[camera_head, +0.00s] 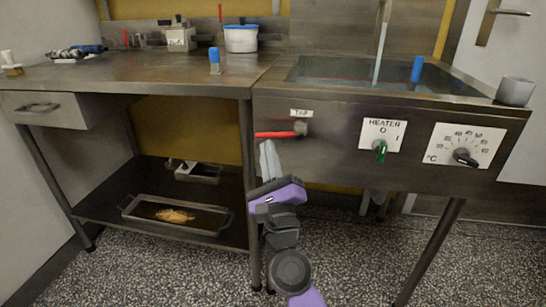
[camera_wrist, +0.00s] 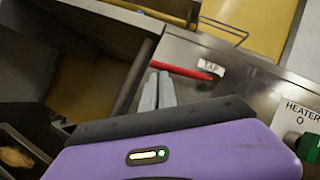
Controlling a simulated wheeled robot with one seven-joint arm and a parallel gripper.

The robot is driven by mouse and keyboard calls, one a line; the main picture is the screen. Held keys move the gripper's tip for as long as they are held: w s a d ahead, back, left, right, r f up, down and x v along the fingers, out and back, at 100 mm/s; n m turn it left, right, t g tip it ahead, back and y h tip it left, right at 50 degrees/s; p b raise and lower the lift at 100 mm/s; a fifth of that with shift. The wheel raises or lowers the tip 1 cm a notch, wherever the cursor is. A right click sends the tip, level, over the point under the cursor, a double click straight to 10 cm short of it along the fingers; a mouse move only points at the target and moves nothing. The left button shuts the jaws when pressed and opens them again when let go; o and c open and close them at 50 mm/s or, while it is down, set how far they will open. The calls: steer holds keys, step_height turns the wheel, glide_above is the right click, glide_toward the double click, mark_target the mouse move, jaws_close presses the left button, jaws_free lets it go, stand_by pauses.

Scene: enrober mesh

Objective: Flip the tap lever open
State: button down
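The tap lever (camera_head: 277,134) is a red bar on the front panel under the TAP label (camera_head: 301,113). It lies about level and points left from its pivot. In the wrist view the red lever (camera_wrist: 180,69) runs from above my fingertips to the pivot beside the label. My gripper (camera_head: 267,146) has its pale grey fingers side by side with no clear gap, holding nothing. The fingertips (camera_wrist: 159,75) are just below the lever's left part. I cannot tell whether they touch it.
The green HEATER knob (camera_head: 381,150) and the temperature dial (camera_head: 466,157) are on the same panel to the right. The sink basin (camera_head: 330,75) is above it. A table leg (camera_head: 247,170) stands left of my gripper. A lower shelf (camera_head: 110,200) holds a tray (camera_head: 140,223).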

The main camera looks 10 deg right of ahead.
steer(key=shift+w+a+r+p, duration=0.15)
steer(key=shift+a+r+p, duration=0.2)
steer(key=shift+r+p, duration=0.2)
steer(key=shift+a+r, duration=0.1)
steer(key=shift+r, duration=0.05)
steer(key=s+a+f+b, duration=0.3)
steer(key=s+f+b, duration=0.1)
steer(key=s+f, duration=0.4)
steer(key=shift+s+a+f, duration=0.15)
steer(key=shift+s+f, duration=0.1)
steer(key=shift+f, duration=0.7)
steer(key=shift+n, duration=0.3)
